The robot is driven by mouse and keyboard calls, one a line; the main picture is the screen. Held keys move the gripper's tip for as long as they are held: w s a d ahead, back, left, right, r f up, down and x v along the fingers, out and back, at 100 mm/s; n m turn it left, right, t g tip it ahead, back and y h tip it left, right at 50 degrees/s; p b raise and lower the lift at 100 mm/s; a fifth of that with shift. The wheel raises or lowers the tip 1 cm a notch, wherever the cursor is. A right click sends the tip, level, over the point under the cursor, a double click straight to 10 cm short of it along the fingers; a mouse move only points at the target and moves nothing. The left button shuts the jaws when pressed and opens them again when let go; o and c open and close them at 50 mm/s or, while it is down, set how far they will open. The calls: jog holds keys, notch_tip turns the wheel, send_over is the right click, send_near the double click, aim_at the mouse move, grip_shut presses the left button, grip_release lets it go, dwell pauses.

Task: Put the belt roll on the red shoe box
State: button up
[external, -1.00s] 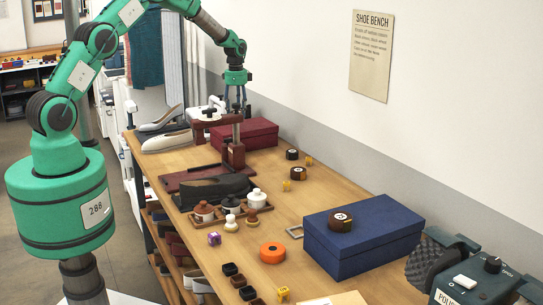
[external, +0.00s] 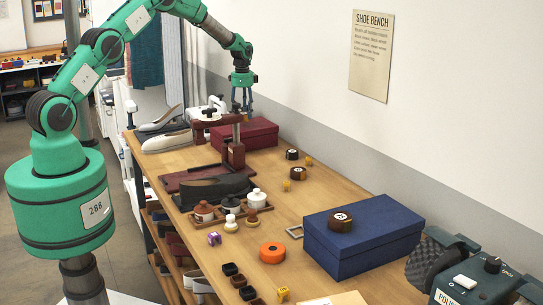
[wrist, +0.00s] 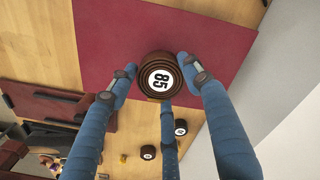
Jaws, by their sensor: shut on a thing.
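The red shoe box (external: 262,139) lies at the far end of the bench against the wall, and its dark red lid (wrist: 222,35) fills much of the wrist view. My gripper (external: 242,108) is over the box. In the wrist view, my gripper's blue fingers (wrist: 160,82) are shut on a brown belt roll (wrist: 159,76) with a white "85" label, which appears over the lid. Whether the roll touches the lid I cannot tell. The held roll is hard to make out in the external view.
A red press-like stand (external: 235,152) is just in front of the box. Other brown rolls (external: 298,173) stand on the bench, and one (external: 340,222) sits on the blue box (external: 365,240). Pale shoes (external: 167,141) lie left of the red box.

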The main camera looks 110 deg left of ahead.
jog(key=shift+f, duration=1.15)
jog(key=shift+f, duration=0.15)
jog(key=o, duration=1.2)
jog(key=shift+r, duration=6.15)
